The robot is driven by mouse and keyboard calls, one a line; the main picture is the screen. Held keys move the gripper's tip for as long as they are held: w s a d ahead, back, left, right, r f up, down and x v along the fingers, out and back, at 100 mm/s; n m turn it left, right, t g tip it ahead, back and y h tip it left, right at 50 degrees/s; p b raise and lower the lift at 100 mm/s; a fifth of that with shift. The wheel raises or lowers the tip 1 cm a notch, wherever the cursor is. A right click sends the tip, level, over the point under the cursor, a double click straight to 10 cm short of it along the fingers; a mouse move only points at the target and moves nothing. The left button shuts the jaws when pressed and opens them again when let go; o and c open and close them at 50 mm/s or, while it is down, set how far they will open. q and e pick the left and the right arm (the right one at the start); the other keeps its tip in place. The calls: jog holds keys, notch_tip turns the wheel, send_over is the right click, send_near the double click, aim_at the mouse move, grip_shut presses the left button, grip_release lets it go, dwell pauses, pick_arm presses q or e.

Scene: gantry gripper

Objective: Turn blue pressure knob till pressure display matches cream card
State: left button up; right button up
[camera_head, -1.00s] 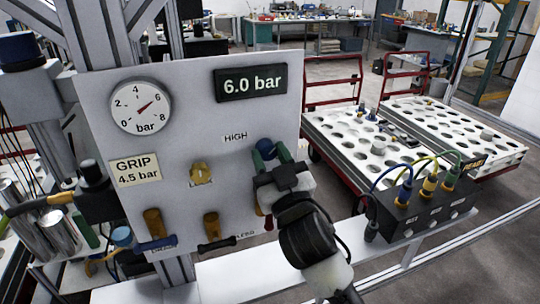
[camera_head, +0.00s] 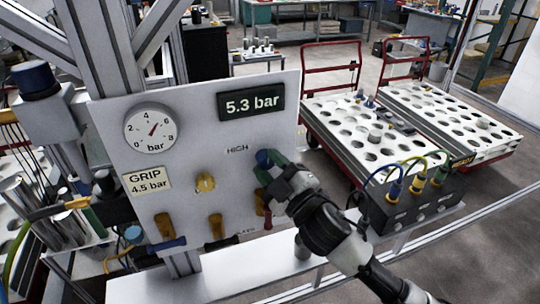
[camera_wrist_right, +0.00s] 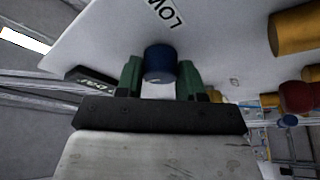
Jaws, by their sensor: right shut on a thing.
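The blue pressure knob (camera_head: 264,157) sticks out of the white panel below the word HIGH. My right gripper (camera_head: 272,168) is shut on it, with its green fingers on both sides of the knob. In the right wrist view the blue knob (camera_wrist_right: 159,64) sits between the green fingers. The dark pressure display (camera_head: 251,102) reads 5.3 bar. The cream card (camera_head: 147,181) at the panel's left reads GRIP 4.5 bar. A round dial gauge (camera_head: 151,130) stands above the card. My left gripper is not in view.
A black box (camera_head: 412,205) with coloured plugs and cables sits on the rail to the right. Trolleys with white perforated trays (camera_head: 350,132) stand behind.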

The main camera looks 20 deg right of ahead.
jog(key=shift+n+g+y+p, duration=0.3)
jog(key=shift+n+p, duration=0.2)
jog(key=shift+n, duration=0.3)
jog(key=o, duration=0.9)
jog(key=shift+s+d+f, duration=0.15)
jog(key=shift+s+f, duration=0.05)
jog(key=shift+s, duration=0.05)
jog(key=shift+b+v, duration=2.4)
jog(key=shift+v, duration=2.7)
